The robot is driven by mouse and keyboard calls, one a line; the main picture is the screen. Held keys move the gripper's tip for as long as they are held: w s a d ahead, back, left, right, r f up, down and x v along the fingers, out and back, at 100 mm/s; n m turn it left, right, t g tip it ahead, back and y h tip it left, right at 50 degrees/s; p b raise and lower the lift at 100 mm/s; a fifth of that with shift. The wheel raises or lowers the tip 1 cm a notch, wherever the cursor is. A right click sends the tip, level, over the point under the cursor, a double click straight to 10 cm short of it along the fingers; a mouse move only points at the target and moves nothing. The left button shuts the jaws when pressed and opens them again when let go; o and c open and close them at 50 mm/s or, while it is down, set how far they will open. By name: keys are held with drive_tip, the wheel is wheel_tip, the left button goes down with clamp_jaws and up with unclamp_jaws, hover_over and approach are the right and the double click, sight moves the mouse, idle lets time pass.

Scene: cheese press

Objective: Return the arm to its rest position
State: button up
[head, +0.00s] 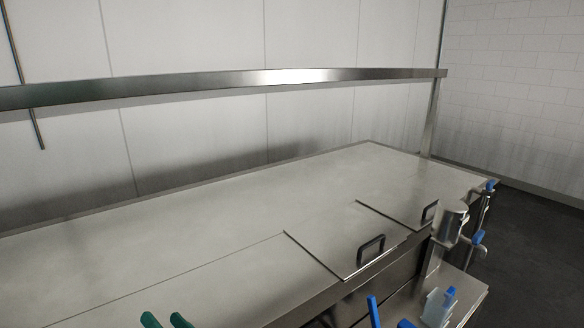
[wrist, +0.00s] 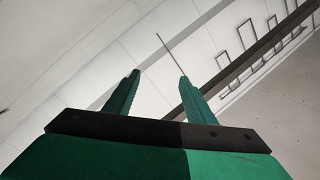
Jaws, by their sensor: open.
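My gripper (head: 165,320) shows only as two green fingertips at the bottom edge of the head view, in front of the steel counter. In the wrist view my gripper (wrist: 158,80) has its two green fingers spread apart, with nothing between them. The rest of my arm is outside the head view. The exact height of the fingertips above the counter cannot be told.
A long steel counter (head: 190,225) has a clear top. Two lids with dark handles, a near lid (head: 325,235) and a far lid (head: 395,200), lie at its right. A steel rail (head: 200,87) runs above. Blue-handled fittings (head: 478,237) and a translucent container (head: 437,308) are at right.

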drive_tip(key=s+d+f+m+t+h, duration=0.3)
drive_tip(key=d+f+m+t+h, duration=0.25)
drive_tip(key=d+f+m, duration=0.35)
drive_tip(key=s+d+f+n+h, duration=0.1)
drive_tip(key=s+d+f+h, duration=0.1)
drive_tip(key=s, duration=0.4)
drive_tip(key=s+d+f+h, duration=0.3)
drive_tip(key=s+d+f, duration=0.2)
drive_tip(key=s+f, duration=0.1)
drive_tip(key=s+d+f+n+g+h, duration=0.1)
drive_tip(key=s+d+f+h, duration=0.2)
drive_tip(key=s+d+f, duration=0.1)
drive_tip(key=shift+s+f+n, duration=0.3)
drive_tip(key=shift+s+f, duration=0.6)
drive_tip(key=shift+s, duration=0.15)
drive_tip(key=s+d+n, duration=0.5)
drive_tip(key=s+d, duration=0.1)
drive_tip(key=s, duration=0.6)
drive_tip(key=shift+r+h, duration=0.2)
drive_tip(key=shift+h, duration=0.15)
drive_tip(key=shift+g, duration=0.25)
